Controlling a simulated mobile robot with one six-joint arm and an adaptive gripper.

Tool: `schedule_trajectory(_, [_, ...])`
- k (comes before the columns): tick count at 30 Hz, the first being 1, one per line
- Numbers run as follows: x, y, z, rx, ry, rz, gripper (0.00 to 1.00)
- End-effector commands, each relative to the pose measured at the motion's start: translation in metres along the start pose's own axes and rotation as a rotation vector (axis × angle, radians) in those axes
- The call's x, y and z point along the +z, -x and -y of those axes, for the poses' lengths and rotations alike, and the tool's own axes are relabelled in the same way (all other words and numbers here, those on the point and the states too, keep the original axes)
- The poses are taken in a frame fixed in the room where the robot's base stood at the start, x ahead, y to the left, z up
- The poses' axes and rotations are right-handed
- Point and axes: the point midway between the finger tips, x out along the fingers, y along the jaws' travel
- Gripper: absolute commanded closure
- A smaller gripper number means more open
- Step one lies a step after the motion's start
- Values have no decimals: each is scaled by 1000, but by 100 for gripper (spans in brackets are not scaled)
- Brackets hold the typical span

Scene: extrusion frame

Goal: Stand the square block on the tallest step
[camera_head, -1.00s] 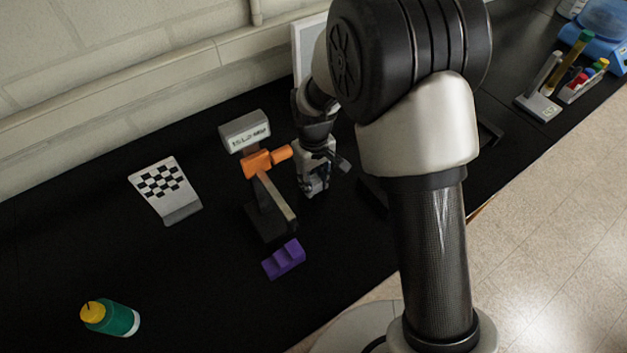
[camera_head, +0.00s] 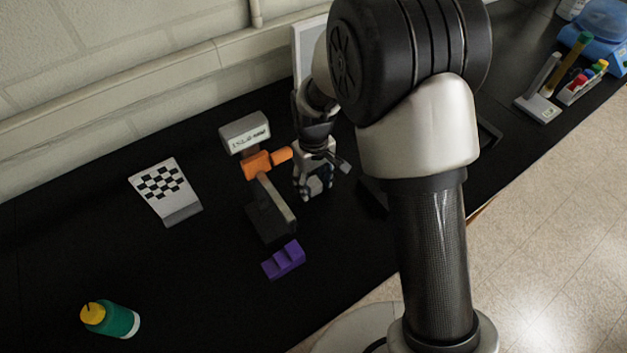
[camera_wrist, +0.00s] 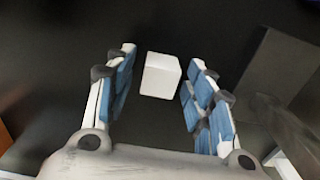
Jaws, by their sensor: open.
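A white square block (camera_wrist: 160,76) lies on the black bench top in the wrist view, between and a little beyond my open fingers. My gripper (camera_wrist: 156,82) is open with nothing in it, its blue-padded fingers on either side of the block's line. In the head view my gripper (camera_head: 315,186) points down over the bench, right of the orange-clamped stand, and the block is hidden there. The purple stepped piece (camera_head: 284,260) sits on the bench in front of the stand, its steps rising to one side.
A dark-based stand (camera_head: 270,222) with an orange clamp (camera_head: 257,164) and grey display head (camera_head: 244,131) rises close beside my gripper. A checkered board (camera_head: 160,183) and a green bottle (camera_head: 119,321) are at left. Bench between them is clear.

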Motion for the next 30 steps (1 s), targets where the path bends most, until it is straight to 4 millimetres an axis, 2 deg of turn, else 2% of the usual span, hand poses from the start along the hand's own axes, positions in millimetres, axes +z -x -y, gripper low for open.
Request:
schedule_trajectory(15, [-1, 100, 0, 1, 0, -3, 51])
schedule_trajectory(19, [-1, 115, 0, 1, 0, -3, 51])
schedule_trajectory(28, [1, 123, -1, 1, -3, -4, 51])
schedule_trajectory(30, [6, 132, -3, 4, -16, -14, 51])
